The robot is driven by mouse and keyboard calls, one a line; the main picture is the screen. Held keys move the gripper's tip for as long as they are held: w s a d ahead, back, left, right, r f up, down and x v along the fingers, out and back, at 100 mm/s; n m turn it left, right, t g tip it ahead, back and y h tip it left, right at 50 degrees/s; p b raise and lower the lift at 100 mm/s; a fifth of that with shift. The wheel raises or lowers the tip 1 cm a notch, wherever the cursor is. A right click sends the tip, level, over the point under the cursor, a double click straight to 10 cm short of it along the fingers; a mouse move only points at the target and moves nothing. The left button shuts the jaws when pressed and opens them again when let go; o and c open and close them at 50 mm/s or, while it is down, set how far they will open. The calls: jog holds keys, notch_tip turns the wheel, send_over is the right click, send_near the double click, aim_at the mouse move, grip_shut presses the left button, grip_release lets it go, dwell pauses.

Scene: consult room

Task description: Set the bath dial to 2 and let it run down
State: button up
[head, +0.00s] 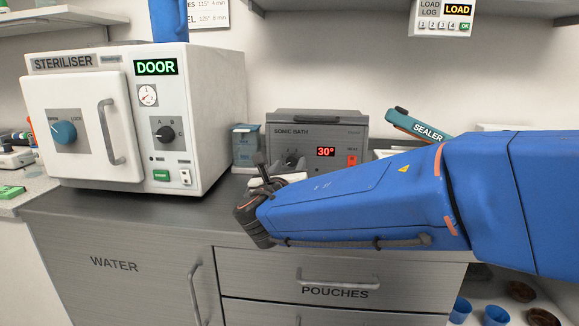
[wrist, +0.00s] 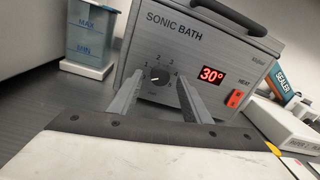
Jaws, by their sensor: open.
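The sonic bath (head: 283,124) is a grey box on the counter, labelled SONIC BATH, with a red display reading 30°. It fills much of the wrist view (wrist: 230,48). Its black dial (wrist: 160,76) has numbers around it and a light pointer line; I cannot tell for sure which number it points to. In the head view the dial is partly hidden by my arm's end. My gripper (wrist: 162,97) is open, its two grey fingers either side of the dial in the wrist view, with nothing between them that I can see held. In the head view my gripper (head: 262,172) is in front of the bath.
A white steriliser (head: 215,110) stands left of the bath. A blue water container (wrist: 93,38) with MAX and MIN marks is just left of the bath. A teal sealer (head: 420,127) is at the right. A red heat switch (wrist: 235,98) sits right of the dial.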

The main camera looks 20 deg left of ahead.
jog(key=shift+w, duration=0.3)
jog(key=c, duration=1)
jog(key=shift+c, duration=0.2)
jog(key=shift+m, duration=0.3)
